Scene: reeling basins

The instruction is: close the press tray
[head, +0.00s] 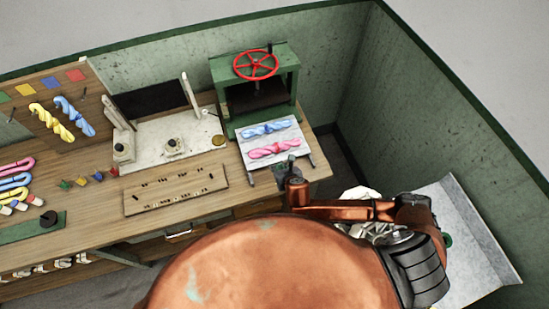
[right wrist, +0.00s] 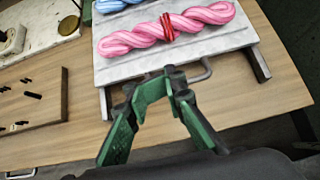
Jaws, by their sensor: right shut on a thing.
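The press tray (head: 283,132) is a pale flat slab, drawn out toward me from the green press (head: 222,75) with a red wheel (head: 256,65). A blue twisted skein (head: 265,129) and a pink twisted skein (head: 274,149) lie on it. The pink one, tied with red, shows large in the right wrist view (right wrist: 190,25). A grey bar handle (right wrist: 203,72) sits on the tray's front edge. My right gripper (head: 289,165) is at that edge, its green fingers (right wrist: 172,77) closed on the handle, which they partly hide. My left gripper is not in view.
Left of the tray are a white board with posts (head: 165,139) and a wooden pegged board (head: 176,189) on the wooden bench. Green walls stand behind and to the right. A grey panel (head: 450,230) is at the right. Bare bench lies beside the tray.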

